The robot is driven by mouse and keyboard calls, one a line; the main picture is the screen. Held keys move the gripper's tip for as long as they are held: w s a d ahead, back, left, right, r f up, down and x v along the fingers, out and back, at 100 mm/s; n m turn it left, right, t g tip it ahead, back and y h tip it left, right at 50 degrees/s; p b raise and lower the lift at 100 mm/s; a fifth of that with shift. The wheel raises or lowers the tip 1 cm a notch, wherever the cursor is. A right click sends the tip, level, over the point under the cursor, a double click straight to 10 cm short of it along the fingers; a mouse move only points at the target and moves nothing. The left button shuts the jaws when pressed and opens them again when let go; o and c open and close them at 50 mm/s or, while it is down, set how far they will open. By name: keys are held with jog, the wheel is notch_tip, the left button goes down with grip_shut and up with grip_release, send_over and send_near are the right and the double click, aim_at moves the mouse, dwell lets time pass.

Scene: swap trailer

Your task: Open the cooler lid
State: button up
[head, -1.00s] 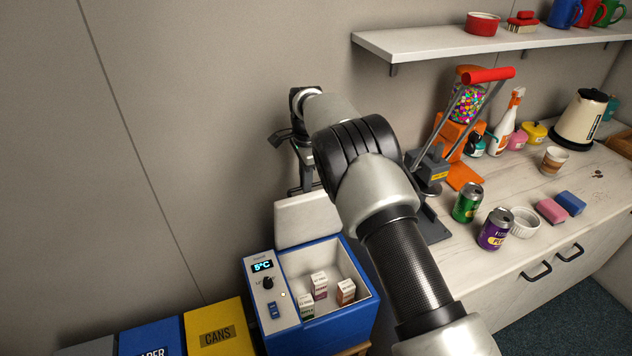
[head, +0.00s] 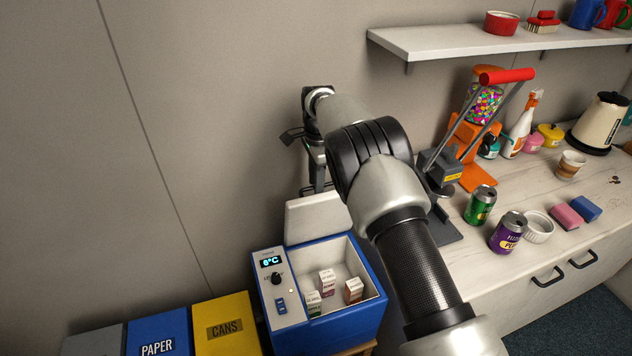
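The blue cooler (head: 352,325) stands at the lower middle, with small cartons inside. Its white lid (head: 316,217) stands raised at the back edge, so the cooler is open. A control panel (head: 283,290) on its left side reads 6°C. My gripper (head: 316,180) hangs above and behind the raised lid, near the wall. Its fingertips are partly hidden at the lid's top edge, and I cannot tell whether they touch it or how far apart they are.
Yellow CANS (head: 225,326) and blue PAPER (head: 157,337) bins stand left of the cooler. To the right, the counter (head: 470,262) holds a green can (head: 481,206), a purple can (head: 508,232) and a lever press (head: 440,175). A shelf (head: 460,40) hangs above.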

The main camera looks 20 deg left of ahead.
notch_tip(320, 180, up, 17)
jog(key=shift+s+d+r+p, duration=0.15)
jog(key=shift+s+d+p, duration=0.15)
jog(key=shift+s+p, duration=0.15)
